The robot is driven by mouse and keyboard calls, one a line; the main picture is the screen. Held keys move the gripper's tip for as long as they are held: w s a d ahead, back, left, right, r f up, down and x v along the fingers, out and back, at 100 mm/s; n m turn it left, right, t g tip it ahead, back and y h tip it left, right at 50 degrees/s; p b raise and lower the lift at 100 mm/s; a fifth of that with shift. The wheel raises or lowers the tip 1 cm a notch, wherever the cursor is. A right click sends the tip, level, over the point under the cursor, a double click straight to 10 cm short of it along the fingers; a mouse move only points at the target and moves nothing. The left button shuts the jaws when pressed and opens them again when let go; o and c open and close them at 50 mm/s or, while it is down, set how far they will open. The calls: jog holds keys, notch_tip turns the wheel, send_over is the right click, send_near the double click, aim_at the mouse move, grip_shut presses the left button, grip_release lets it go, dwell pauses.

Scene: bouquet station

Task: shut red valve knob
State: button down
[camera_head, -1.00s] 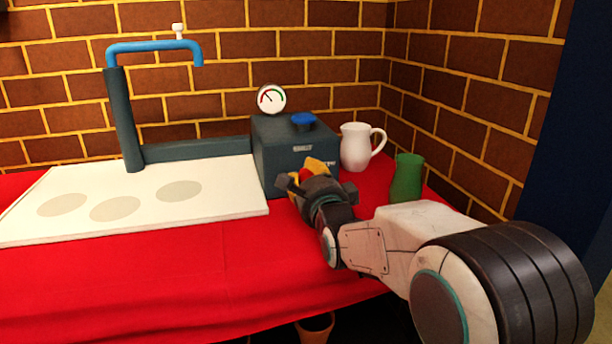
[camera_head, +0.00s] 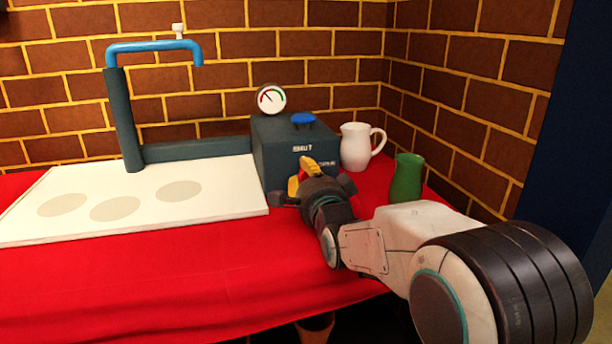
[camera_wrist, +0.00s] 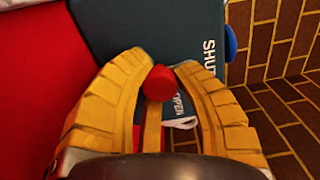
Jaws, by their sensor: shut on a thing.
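The red valve knob (camera_wrist: 158,83) sits on the front of the dark blue-grey box (camera_head: 290,150). In the wrist view it lies between the tips of my gripper's two yellow fingers (camera_wrist: 160,80), which close on it from both sides. A narrow yellow-brown strip runs down from the knob between the fingers. The box face (camera_wrist: 130,30) carries the words SHUT and OPEN. In the head view my gripper (camera_head: 303,180) is at the box's front, rolled so the fingers sit one above the other, and it hides most of the knob.
A blue knob (camera_head: 303,118) and a round gauge (camera_head: 271,98) are at the box's top. A white pitcher (camera_head: 356,148) and green vase (camera_head: 407,178) stand to the right. A white board (camera_head: 235,188) and blue-topped faucet (camera_head: 150,46) are left. The red tablecloth (camera_head: 150,280) is clear in front.

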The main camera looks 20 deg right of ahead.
jog(key=shift+a, duration=0.15)
jog(key=c, duration=1.3)
grip_release()
jog(key=shift+a, duration=0.1)
jog(key=o, duration=0.4)
jog(key=shift+s, duration=0.1)
jog(key=s, duration=1.2)
